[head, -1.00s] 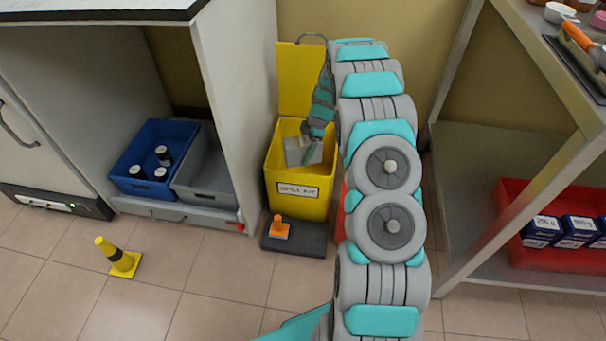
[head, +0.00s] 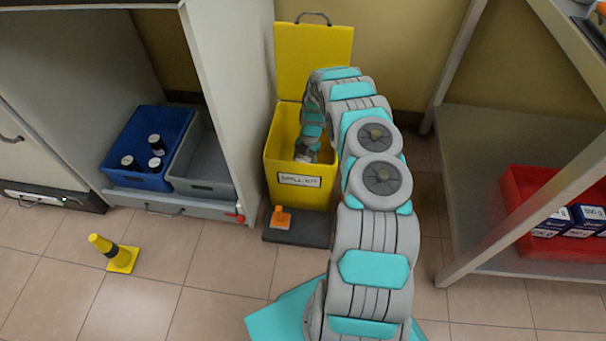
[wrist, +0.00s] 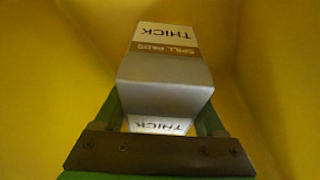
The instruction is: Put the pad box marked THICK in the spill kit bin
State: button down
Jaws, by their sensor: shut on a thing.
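The yellow spill kit bin (head: 300,180) stands open against the wall, with its lid (head: 315,60) raised behind it. My arm reaches over its rim and my gripper is down inside it, mostly hidden in the head view. In the wrist view my gripper (wrist: 165,108) is shut on the pad box (wrist: 165,75), a white and grey box with a brown band. The box reads THICK and SPILL PADS. Yellow bin walls surround it. I cannot tell whether the box touches the bin floor.
A grey cabinet wall stands close left of the bin, with a blue crate (head: 122,175) and a grey crate (head: 180,180) beyond. A steel shelf with a red tray (head: 535,250) is at right. A yellow-black cone (head: 118,257) stands on open floor.

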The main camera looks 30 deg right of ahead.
jog(key=shift+f, duration=2.45)
grip_release()
